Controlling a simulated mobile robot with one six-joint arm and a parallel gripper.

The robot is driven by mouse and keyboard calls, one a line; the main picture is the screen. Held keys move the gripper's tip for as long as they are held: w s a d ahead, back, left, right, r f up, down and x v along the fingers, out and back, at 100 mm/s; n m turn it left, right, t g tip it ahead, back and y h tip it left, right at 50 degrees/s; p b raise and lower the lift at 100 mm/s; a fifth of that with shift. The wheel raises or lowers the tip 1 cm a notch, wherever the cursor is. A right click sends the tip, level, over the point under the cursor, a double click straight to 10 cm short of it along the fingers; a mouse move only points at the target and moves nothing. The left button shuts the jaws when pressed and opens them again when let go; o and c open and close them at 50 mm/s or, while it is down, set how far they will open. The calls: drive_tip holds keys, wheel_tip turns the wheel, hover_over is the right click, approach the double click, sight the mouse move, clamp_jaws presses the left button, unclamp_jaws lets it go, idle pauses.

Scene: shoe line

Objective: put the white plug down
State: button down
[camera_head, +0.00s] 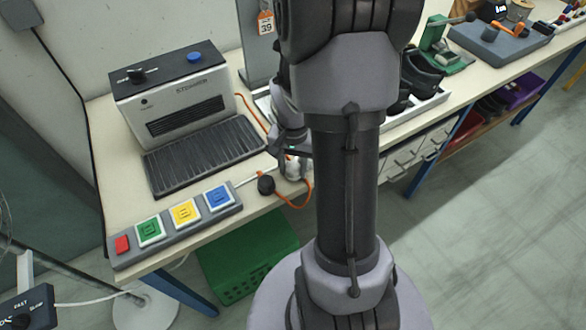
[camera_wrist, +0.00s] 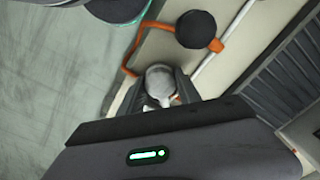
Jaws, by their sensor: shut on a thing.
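The white plug (camera_wrist: 160,80) is between the two dark fingers of my gripper (camera_wrist: 162,92) in the wrist view, and the gripper is shut on it. In the head view the plug (camera_head: 292,170) shows as a small pale shape under my gripper (camera_head: 290,152), near the front edge of the bench. My arm hides part of this spot. An orange cord (camera_head: 296,204) loops near the plug and over the bench edge. I cannot tell whether the plug touches the bench top.
A black round piece (camera_head: 266,185) lies left of the plug. A button panel (camera_head: 180,222) with coloured buttons lies along the front edge. A steamer (camera_head: 176,95) with a ribbed dark mat stands behind. A green crate (camera_head: 245,262) is below the bench.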

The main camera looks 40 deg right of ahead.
sight(293, 166)
drive_tip(key=c, duration=0.8)
unclamp_jaws()
drive_tip(key=shift+c, duration=0.2)
wheel_tip(293, 166, up, 12)
drive_tip(key=p, duration=0.5)
drive_tip(key=a+r+n+t, duration=0.2)
drive_tip(key=a+r+n, duration=0.1)
drive_tip(key=a+r, duration=0.65)
drive_tip(key=s+a+r+n+t+y, duration=0.1)
drive_tip(key=s+a+r+n+t, duration=0.1)
drive_tip(key=a, duration=0.5)
drive_tip(key=s+a+r+n+t+y, duration=0.1)
drive_tip(key=s+a+r+n, duration=0.1)
drive_tip(key=s+a+r, duration=0.2)
drive_tip(key=s+a, duration=0.1)
drive_tip(key=a, duration=0.2)
drive_tip(key=shift+s+a+t, duration=0.15)
drive_tip(key=shift+a+t, duration=0.15)
drive_tip(key=shift+t, duration=0.1)
